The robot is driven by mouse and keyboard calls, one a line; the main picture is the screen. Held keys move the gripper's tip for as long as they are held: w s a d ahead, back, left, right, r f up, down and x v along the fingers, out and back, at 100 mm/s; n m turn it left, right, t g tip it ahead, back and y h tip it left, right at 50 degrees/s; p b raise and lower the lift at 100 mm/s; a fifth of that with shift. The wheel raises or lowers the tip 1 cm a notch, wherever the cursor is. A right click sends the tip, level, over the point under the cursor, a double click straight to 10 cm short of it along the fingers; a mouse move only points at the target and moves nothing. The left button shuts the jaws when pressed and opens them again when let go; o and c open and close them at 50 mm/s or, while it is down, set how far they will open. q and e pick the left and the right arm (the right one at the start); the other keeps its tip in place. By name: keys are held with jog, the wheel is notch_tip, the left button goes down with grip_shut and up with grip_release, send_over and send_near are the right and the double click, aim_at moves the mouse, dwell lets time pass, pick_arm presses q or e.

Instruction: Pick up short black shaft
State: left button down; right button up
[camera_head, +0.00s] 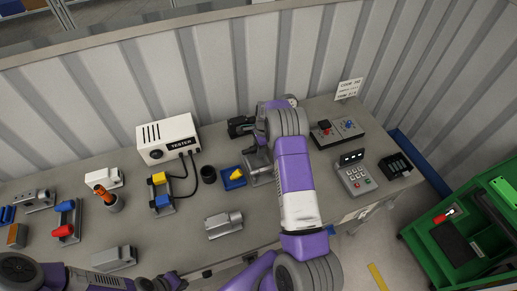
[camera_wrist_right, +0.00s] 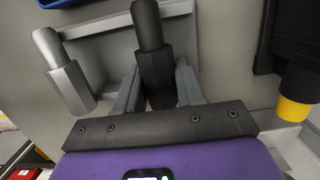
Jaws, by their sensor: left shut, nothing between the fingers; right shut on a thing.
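In the right wrist view, a short black shaft (camera_wrist_right: 147,28) with a thicker hexagonal lower part stands between the fingers of my right gripper (camera_wrist_right: 157,88). The gripper is shut on it. A silver shaft of similar shape (camera_wrist_right: 66,72) stands to its left, apart from the fingers. Both are at a grey holder (camera_wrist_right: 98,45); I cannot tell whether the black shaft still touches it. In the head view my right arm hides the black shaft, and part of the grey holder (camera_head: 258,170) shows beside the arm. My left gripper (camera_head: 172,282) is shut and empty at the bottom edge.
A black tool with a yellow end (camera_wrist_right: 297,95) is close on the right in the wrist view. A keypad device (camera_head: 357,178) stands right.

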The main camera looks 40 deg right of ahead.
jog(key=shift+r+p, duration=1.7)
jog(key=shift+r, duration=1.5)
jog(key=shift+f, duration=0.1)
